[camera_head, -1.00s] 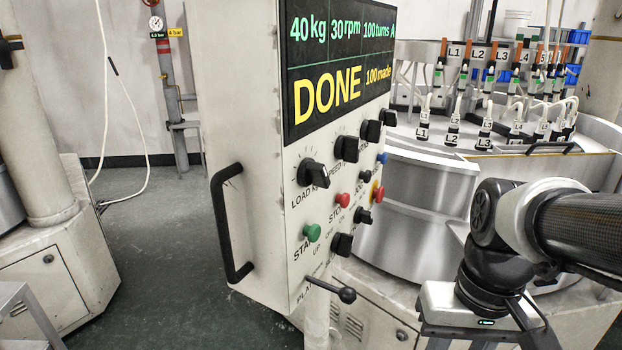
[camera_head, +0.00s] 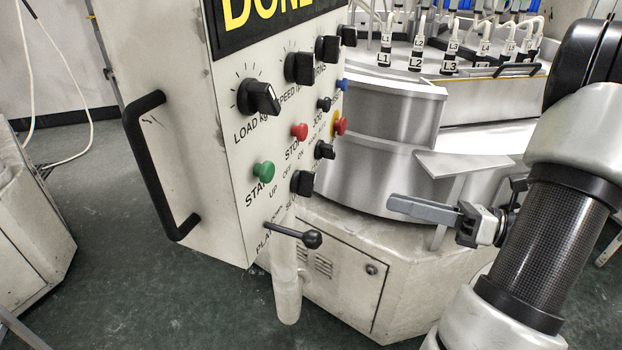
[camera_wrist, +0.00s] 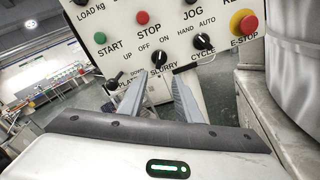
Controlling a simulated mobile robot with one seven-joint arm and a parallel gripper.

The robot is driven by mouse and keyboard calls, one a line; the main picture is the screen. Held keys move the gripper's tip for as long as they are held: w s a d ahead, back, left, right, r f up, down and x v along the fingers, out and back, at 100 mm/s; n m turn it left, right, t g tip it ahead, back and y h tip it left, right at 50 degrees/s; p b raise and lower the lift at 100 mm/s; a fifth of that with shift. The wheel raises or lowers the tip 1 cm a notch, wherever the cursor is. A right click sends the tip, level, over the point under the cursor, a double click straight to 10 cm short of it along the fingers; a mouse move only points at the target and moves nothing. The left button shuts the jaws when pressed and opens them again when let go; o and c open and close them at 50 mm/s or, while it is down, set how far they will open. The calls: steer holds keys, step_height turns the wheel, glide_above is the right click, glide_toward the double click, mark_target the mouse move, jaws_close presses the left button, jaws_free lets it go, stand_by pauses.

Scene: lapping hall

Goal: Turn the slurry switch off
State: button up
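The slurry switch is a black rotary knob (camera_head: 302,183) low on the panel's front, right of the green START button. In the wrist view the knob (camera_wrist: 158,57) sits above the word SLURRY, with OFF and ON printed above it. I cannot tell surely which word its pointer faces. My gripper (camera_head: 392,203) is in front of the panel, to the right of the knob in the head view and apart from it. In the wrist view the two grey fingers (camera_wrist: 165,80) are spread with nothing between them, just below the knob.
The control panel (camera_head: 180,85) also bears a red STOP button (camera_head: 299,131), a green START button (camera_head: 263,170), an E-STOP (camera_head: 339,124) and a platen lever (camera_head: 311,239) close below the slurry knob. A black handle (camera_head: 150,165) lines its left edge. Steel machine housing stands at right.

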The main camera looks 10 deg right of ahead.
mark_target(314, 182)
steer(key=p+x, duration=0.1)
steer(key=x, duration=1.6)
steer(key=shift+a, duration=0.15)
steer(key=shift+c, duration=0.2)
jaws_close()
